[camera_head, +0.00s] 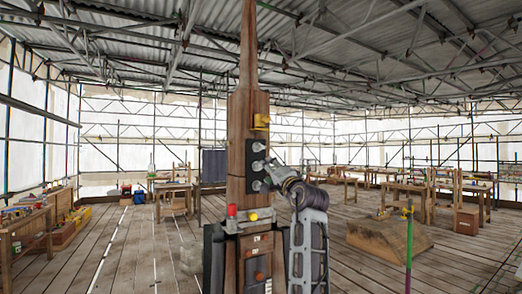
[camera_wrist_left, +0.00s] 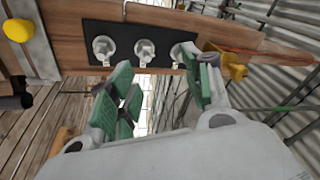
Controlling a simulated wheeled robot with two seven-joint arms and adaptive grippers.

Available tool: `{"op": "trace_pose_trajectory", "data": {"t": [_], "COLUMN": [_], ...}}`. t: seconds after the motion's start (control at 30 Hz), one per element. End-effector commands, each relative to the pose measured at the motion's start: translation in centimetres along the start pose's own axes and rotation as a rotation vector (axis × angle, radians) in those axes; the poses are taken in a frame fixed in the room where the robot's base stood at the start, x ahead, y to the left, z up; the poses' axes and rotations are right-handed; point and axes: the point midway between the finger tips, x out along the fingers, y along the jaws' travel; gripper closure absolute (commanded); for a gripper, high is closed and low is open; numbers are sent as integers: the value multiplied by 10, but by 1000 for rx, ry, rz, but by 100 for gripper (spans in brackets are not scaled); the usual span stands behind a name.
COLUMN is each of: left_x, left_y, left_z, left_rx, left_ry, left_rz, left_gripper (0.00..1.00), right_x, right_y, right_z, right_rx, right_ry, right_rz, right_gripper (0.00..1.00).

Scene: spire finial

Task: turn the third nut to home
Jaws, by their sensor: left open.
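A black plate (camera_head: 251,153) on the wooden spire (camera_head: 247,112) carries three grey nuts in an upright row: the top nut (camera_head: 258,146), the middle nut (camera_head: 258,165) and the bottom nut (camera_head: 257,185). In the left wrist view the row lies sideways, with the bottom nut (camera_wrist_left: 103,47) at left, the middle nut (camera_wrist_left: 145,50) and the top nut (camera_wrist_left: 182,52) partly behind a finger. My left gripper (camera_wrist_left: 158,66) is open and empty. Its green-padded fingers appear either side of the middle nut, apparently short of the plate. The right gripper is not in view.
A yellow bracket (camera_head: 261,122) sits above the plate. A red cap (camera_head: 232,210) and a yellow knob (camera_head: 253,217) are below it. Workbenches (camera_head: 172,188) stand around the plank floor, and a green post (camera_head: 409,245) stands at right.

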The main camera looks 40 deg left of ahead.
Motion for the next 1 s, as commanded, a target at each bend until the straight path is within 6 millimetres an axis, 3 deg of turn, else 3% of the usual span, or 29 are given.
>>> {"op": "trace_pose_trajectory", "data": {"t": [0.6,1.0], "left_x": [-2,-2], "left_y": [-23,-23], "left_z": [-22,-22], "left_rx": [-613,-777], "left_ry": [127,134], "left_rz": [-72,-63], "left_gripper": [51,51], "right_x": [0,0], "right_y": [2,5], "right_z": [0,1], "right_rx": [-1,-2], "right_ry": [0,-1], "right_rz": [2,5], "right_gripper": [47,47]}}
